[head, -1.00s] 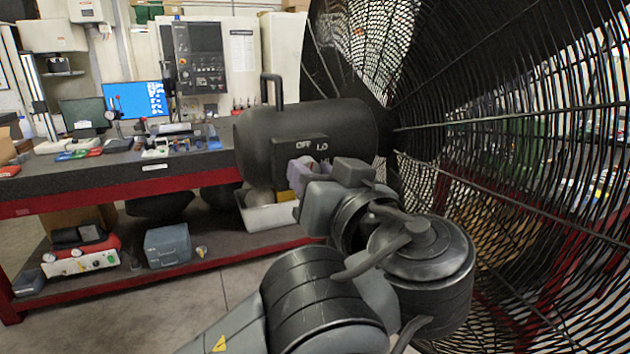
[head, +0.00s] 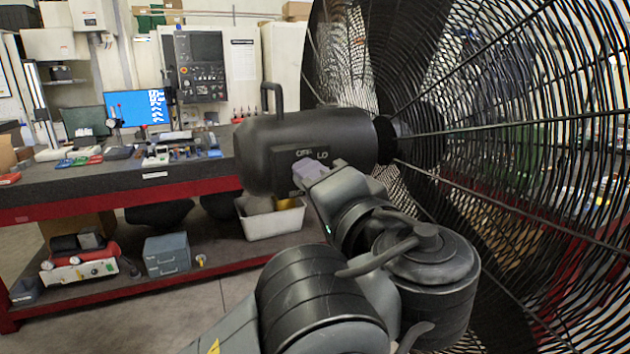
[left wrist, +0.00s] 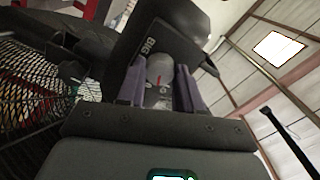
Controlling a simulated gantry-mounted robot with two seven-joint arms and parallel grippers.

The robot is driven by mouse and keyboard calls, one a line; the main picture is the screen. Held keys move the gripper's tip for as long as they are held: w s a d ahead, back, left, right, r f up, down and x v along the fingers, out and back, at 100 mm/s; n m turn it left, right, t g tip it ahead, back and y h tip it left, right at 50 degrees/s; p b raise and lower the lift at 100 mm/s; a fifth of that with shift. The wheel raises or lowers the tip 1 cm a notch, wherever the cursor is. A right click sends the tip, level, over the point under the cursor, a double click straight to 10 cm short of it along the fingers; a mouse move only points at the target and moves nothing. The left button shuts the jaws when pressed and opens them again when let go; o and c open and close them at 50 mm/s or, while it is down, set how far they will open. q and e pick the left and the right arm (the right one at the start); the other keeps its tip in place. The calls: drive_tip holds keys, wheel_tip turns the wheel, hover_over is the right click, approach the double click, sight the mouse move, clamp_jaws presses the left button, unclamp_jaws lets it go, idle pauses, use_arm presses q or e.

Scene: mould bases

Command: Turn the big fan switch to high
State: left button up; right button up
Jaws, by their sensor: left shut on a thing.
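The big fan is a black cylindrical motor housing (head: 270,150) with a large round wire cage (head: 520,130) on its right. A dark switch box on the housing's near side carries the labels "OFF" and "LO" (head: 316,154). My left gripper (head: 308,172) is at this box, and its arm hides the box's lower right. In the left wrist view, the box (left wrist: 150,42) reads "BIG". My right gripper is not in view.
A workbench (head: 120,172) with a red edge stands at left, with tools and monitors on it. A white bin (head: 272,222) and a grey-blue drawer box (head: 167,254) sit on its lower shelf. The fan cage fills the right side, close to my arm.

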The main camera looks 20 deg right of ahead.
use_arm(q)
drive_tip(key=shift+m+p, duration=0.65)
drive_tip(key=shift+m, duration=1.55)
drive_tip(key=o, duration=1)
drive_tip(key=shift+o, duration=0.2)
drive_tip(key=shift+s, duration=0.1)
